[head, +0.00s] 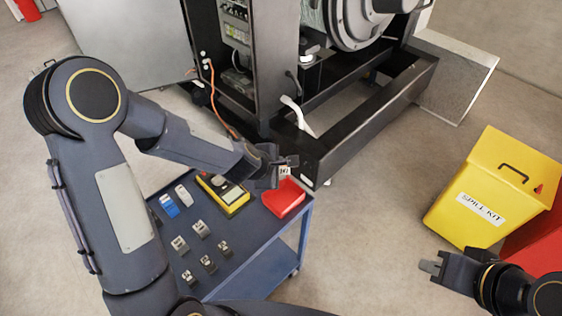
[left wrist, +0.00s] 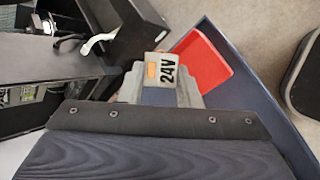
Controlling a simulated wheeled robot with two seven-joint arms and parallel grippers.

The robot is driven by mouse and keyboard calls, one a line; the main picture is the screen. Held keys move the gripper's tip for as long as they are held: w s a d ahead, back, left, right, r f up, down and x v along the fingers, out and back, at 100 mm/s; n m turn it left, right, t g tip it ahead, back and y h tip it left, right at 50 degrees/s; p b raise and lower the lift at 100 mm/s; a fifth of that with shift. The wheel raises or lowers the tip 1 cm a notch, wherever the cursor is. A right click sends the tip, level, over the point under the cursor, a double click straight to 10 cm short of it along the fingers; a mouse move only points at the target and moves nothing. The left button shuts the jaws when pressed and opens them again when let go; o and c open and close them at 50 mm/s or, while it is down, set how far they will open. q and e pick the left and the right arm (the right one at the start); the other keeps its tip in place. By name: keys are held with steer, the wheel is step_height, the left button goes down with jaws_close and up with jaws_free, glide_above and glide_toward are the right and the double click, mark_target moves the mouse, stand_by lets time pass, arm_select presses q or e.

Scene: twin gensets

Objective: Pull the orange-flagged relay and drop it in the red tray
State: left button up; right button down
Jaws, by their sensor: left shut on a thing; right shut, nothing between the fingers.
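My left gripper (head: 285,162) is shut on the relay (left wrist: 162,78), a light-coloured block marked 24V with an orange flag on its face. In the head view only a small part of the relay (head: 285,171) shows below the fingers. The red tray (head: 284,199) sits at the far right corner of the blue cart, and the held relay is close to its far edge in that view. In the left wrist view the tray (left wrist: 208,62) shows behind and right of the relay. My right gripper (head: 432,266) is shut and empty over the floor at the lower right.
The blue cart (head: 243,247) also carries a yellow meter (head: 236,201), several grey relays (head: 200,229) and a blue one (head: 169,206). The open genset cabinet (head: 235,60) and black frame (head: 330,150) stand beyond. A yellow spill kit bin (head: 490,190) stands right.

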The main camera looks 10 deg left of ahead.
arm_select(q)
steer(key=shift+s+f, duration=0.2)
steer(key=shift+f, duration=0.2)
step_height(320, 180, down, 8)
steer(key=b, duration=0.7)
steer(key=shift+w+f, duration=0.15)
steer(key=o, duration=1.1)
steer(key=s+a+r+m+h+p, duration=0.15)
steer(key=s+a+r+m, duration=0.25)
steer(key=s+r+m, duration=0.7)
steer(key=s+a+r+m, duration=0.1)
steer(key=s+r+m, duration=0.1)
steer(key=s, duration=0.3)
steer(key=s+a+r+m+g, duration=0.1)
steer(key=s+a+r+m, duration=0.1)
steer(key=s, duration=0.3)
steer(key=s+a+r+m+y, duration=0.1)
steer(key=s+a+r+m, duration=0.1)
steer(key=s, duration=0.3)
steer(key=shift+s+a+r+g, duration=0.1)
steer(key=shift+s+g, duration=0.2)
steer(key=shift+g, duration=0.1)
